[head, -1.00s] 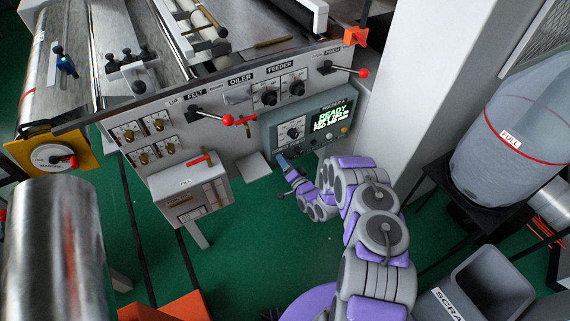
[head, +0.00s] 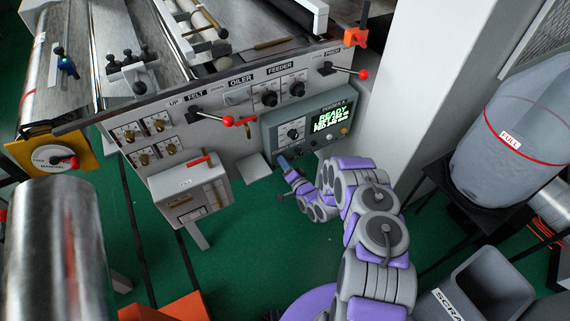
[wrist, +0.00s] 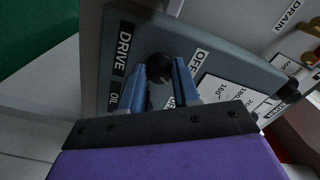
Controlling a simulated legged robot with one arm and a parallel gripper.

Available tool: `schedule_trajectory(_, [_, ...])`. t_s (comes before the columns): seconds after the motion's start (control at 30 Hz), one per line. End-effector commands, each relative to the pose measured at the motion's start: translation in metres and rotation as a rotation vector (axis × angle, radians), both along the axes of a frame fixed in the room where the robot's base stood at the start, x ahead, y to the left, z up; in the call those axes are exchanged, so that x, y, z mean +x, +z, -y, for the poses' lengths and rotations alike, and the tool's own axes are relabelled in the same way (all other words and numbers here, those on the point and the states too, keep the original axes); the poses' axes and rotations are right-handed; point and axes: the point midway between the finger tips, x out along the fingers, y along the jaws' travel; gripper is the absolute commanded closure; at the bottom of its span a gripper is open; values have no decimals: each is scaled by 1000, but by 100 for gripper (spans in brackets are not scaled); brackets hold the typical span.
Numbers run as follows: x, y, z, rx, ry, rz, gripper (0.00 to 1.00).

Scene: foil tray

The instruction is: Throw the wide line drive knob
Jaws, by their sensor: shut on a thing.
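The drive knob (wrist: 159,67) is a round black knob on a grey-green panel (wrist: 225,68), between the labels DRIVE and OFF in the wrist view. My gripper (wrist: 162,78) has its two blue fingers on either side of the knob and is shut on it. Which way the knob points cannot be made out behind the fingers. In the head view my gripper (head: 282,161) is at the lower left of the grey-green FEEDER A box (head: 268,140). The gripped knob cannot be made out there.
The box carries a lit READY screen (head: 330,117). Red-tipped levers (head: 228,120) stick out from the machine front above. A white box with a red handle (head: 190,188) stands to the left, and a pale pillar (head: 408,90) to the right. The green floor (head: 245,245) is open below.

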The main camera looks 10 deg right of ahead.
Motion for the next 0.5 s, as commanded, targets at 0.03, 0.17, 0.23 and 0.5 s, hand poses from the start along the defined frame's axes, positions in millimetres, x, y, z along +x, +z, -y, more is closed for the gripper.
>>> schedule_trajectory(0.03, [-1, -1, 1, -6, -2, -2, 99])
schedule_trajectory(0.17, [-1, -1, 1, -41, -2, 8, 99])
schedule_trajectory(0.23, [-1, -1, 1, -73, -2, 19, 99])
schedule_trajectory(0.5, [-1, -1, 1, -268, -3, 80, 99])
